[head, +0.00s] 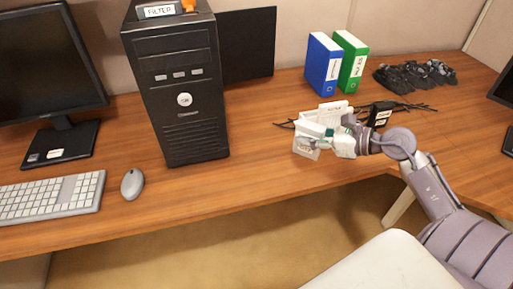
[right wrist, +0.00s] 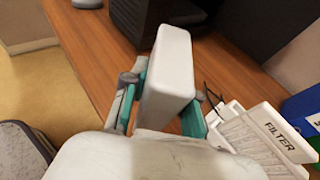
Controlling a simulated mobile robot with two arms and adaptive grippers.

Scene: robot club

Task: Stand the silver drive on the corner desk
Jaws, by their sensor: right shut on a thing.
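My right gripper (head: 318,140) is over the front part of the wooden corner desk (head: 262,158). In the right wrist view its teal-padded fingers (right wrist: 165,105) are closed on both sides of a pale, slab-shaped silver drive (right wrist: 170,72). My left gripper is not in view.
A black computer tower (head: 185,110) stands left. Blue (head: 323,66) and green (head: 352,62) binders stand behind. Desk between tower and gripper is clear.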

